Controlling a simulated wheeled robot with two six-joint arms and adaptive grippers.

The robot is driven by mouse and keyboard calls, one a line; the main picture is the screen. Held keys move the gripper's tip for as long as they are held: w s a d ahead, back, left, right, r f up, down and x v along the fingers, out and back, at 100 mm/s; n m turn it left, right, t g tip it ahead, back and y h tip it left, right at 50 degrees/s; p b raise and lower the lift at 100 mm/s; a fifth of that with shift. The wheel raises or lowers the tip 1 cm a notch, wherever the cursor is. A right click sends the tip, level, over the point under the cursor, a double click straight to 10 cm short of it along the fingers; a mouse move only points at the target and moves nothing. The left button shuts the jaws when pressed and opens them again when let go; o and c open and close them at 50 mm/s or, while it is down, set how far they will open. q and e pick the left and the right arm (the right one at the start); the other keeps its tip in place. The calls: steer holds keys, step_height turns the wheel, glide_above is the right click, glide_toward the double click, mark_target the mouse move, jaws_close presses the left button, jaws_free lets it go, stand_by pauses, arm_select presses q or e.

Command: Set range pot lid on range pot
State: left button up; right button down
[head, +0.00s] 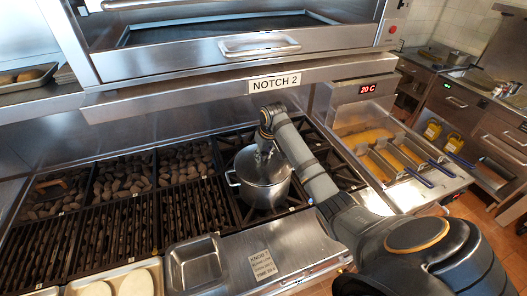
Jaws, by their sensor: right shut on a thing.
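The range pot (261,192) is a steel pot with side handles, standing on the black range grate right of the char grill. The range pot lid (252,168) is a steel disc at the pot's top. It looks level, but I cannot tell whether it rests fully on the rim. My right gripper (264,148) reaches over from the right and is shut on the lid's knob, which its fingers mostly hide. My left gripper is not in view.
The char grill (110,232) with dark briquettes lies left. A steel pan (195,265) sits at the front. A fryer (400,155) with blue-handled baskets stands right. An overhead shelf marked NOTCH 2 (274,83) hangs behind the pot.

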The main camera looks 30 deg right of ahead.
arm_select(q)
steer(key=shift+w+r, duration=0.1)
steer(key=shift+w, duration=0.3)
arm_select(e)
steer(key=shift+s+d+r, duration=0.1)
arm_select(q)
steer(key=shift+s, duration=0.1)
arm_select(e)
steer(key=shift+f, duration=0.25)
steer(key=c, duration=1)
jaws_free()
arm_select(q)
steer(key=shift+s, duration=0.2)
